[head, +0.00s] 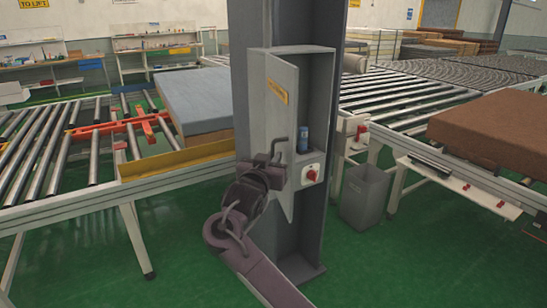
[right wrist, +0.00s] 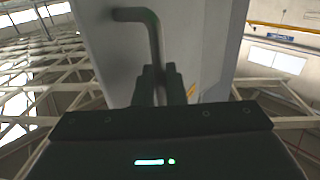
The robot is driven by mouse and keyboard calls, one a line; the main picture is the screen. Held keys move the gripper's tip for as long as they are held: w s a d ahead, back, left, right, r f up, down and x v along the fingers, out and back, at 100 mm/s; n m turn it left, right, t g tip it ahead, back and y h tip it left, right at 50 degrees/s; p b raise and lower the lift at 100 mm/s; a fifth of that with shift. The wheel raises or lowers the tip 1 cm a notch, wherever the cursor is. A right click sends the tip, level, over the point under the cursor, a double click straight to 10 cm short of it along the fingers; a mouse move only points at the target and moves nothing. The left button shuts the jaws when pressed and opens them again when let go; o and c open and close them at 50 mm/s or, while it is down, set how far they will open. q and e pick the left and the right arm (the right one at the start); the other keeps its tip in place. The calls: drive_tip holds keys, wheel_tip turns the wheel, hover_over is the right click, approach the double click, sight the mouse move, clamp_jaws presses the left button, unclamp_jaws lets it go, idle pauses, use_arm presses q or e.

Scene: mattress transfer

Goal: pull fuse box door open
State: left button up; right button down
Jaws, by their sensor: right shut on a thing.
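The grey fuse box (head: 318,110) is fixed to a dark steel column. Its door (head: 280,125), with a yellow label, stands partly open, hinged on the far left side, and the inside shows. My right gripper (head: 268,165) is at the lower part of the door, shut on the bent door handle (head: 279,142). In the right wrist view the handle (right wrist: 150,25) runs down between the fingers (right wrist: 160,85). My left gripper is not in view.
A grey bin (head: 365,195) stands right of the column (head: 310,235). Roller conveyors (head: 60,165) flank it, with a blue-grey mattress (head: 200,100) on the left and a brown one (head: 490,130) on the right. Green floor in front is clear.

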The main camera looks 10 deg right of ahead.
drive_tip(key=shift+r, duration=0.4)
drive_tip(key=c, duration=1.9)
unclamp_jaws()
drive_tip(key=shift+o, duration=1.3)
drive_tip(key=shift+w+f, duration=0.1)
drive_tip(key=shift+w, duration=0.05)
drive_tip(key=shift+o, duration=0.4)
drive_tip(key=shift+w+f, duration=0.15)
drive_tip(key=shift+f, duration=0.1)
